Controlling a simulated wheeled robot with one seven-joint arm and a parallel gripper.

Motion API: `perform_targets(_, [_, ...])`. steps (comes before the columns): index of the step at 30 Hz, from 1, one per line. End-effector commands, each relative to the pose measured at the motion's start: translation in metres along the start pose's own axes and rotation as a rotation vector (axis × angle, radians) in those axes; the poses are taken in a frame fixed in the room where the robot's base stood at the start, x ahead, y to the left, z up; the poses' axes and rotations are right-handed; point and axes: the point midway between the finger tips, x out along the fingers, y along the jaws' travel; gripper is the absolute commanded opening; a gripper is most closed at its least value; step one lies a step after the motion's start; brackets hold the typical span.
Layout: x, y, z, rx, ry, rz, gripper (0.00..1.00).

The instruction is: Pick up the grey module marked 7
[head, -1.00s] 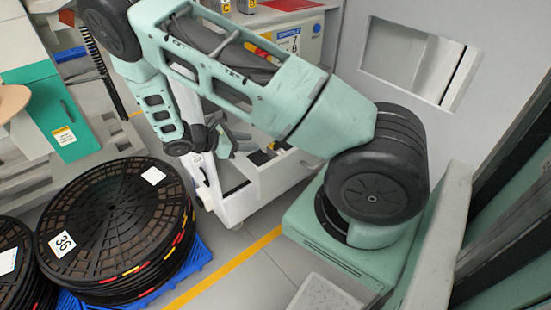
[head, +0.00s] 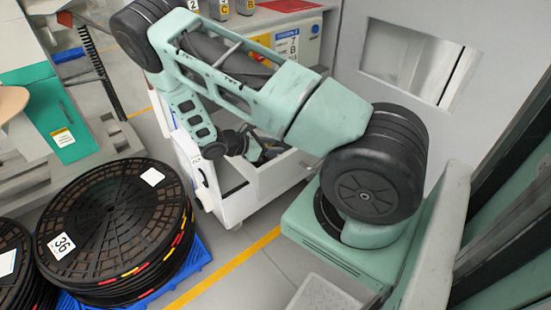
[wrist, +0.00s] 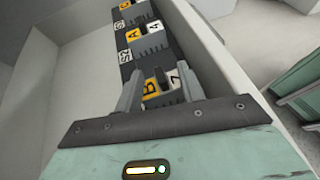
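The grey module marked 7 (wrist: 162,92) is in the wrist view, with a yellow B label beside its white 7 label. It sits at the near end of a row in a pale open drawer. My gripper (wrist: 160,72) is open over it, with one finger on each side of the module; I cannot tell whether they touch it. In the head view my gripper (head: 257,153) is low at the white drawer (head: 262,180), and the module there is hidden or too small to make out.
More grey modules, one marked A and 4 (wrist: 143,38), continue the row beyond. The pale drawer walls (wrist: 205,45) stand close on the right. In the head view, black reels (head: 110,225) stand on a blue pallet at the left, and several modules (head: 222,9) stand on top of the cabinet.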

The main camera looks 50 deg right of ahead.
Motion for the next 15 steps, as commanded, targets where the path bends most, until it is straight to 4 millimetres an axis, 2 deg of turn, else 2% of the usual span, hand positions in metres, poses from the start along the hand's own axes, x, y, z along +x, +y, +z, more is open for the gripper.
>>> perform_targets(1, [-0.0002,0.0001,0.0000,0.000,0.000,0.000,0.36])
perform_targets(5, [-0.0003,0.0001,0.0000,0.000,0.000,0.000,0.00])
perform_targets(15, [-0.0011,0.0002,0.0011,0.002,0.000,0.000,0.00])
